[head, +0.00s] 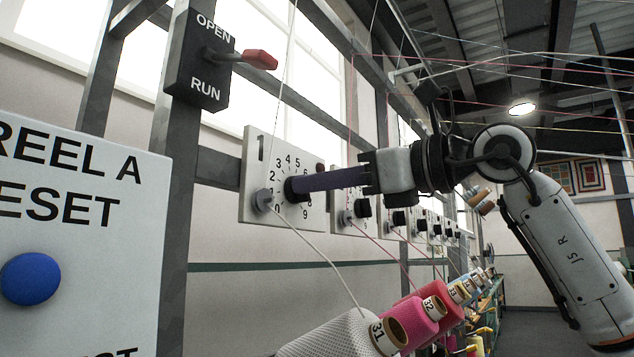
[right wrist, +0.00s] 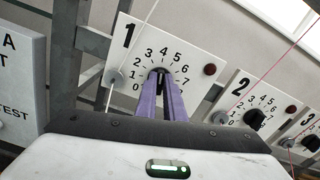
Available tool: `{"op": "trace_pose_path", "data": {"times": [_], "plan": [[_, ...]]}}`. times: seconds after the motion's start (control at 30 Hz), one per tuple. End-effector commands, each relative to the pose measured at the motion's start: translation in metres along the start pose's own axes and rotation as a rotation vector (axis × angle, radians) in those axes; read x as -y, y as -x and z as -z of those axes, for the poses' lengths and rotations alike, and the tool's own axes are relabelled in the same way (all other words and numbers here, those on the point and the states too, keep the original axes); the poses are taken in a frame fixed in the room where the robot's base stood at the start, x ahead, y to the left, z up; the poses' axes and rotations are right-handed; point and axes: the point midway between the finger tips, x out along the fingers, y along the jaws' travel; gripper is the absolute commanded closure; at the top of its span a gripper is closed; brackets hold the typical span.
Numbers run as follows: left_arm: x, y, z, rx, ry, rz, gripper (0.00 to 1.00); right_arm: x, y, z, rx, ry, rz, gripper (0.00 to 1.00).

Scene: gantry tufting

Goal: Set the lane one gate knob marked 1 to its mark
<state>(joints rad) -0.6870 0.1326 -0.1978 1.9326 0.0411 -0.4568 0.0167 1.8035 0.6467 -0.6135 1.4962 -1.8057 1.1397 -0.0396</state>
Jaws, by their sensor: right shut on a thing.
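The lane one plate (head: 252,205), marked 1, carries a dial with numbers around a black knob (head: 293,190). A dark red button or lamp (head: 320,168) sits at its upper right, and a grey thread guide (head: 262,199) at its lower left. My right gripper (head: 296,188) reaches in from the right with its purple fingers shut on the black knob. In the right wrist view the fingers (right wrist: 161,84) meet at the knob on plate 1 (right wrist: 127,60). They cover most of the knob, so its pointer and setting cannot be read. My left gripper is not in view.
More numbered plates with black knobs run off to the right, the closest being plate 2 (right wrist: 248,88). An OPEN/RUN switch box (head: 205,62) with a red lever (head: 260,59) is above left. A reel panel (head: 100,200) with a blue button (head: 30,278) stands left. Thread cones (head: 345,335) line up below.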

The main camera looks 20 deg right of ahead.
Motion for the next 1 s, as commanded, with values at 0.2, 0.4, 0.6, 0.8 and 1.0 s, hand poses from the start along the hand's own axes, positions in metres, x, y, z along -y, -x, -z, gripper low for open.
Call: {"op": "trace_pose_path", "data": {"times": [0.2, 0.4, 0.6, 0.8, 1.0], "plan": [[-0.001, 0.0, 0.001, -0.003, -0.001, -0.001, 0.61, -0.001, -0.001, 0.003, -0.006, 0.0, -0.003, 0.88], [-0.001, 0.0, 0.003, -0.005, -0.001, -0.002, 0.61, -0.001, -0.001, 0.002, -0.004, 0.001, -0.002, 0.73], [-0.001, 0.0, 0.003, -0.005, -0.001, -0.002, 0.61, 0.0, 0.001, 0.001, -0.002, 0.001, -0.001, 0.73], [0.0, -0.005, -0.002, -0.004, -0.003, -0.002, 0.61, 0.0, 0.025, 0.002, 0.0, 0.002, 0.002, 0.73], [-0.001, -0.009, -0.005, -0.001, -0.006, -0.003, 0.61, 0.0, 0.065, 0.002, -0.001, 0.001, 0.002, 0.73]]}}
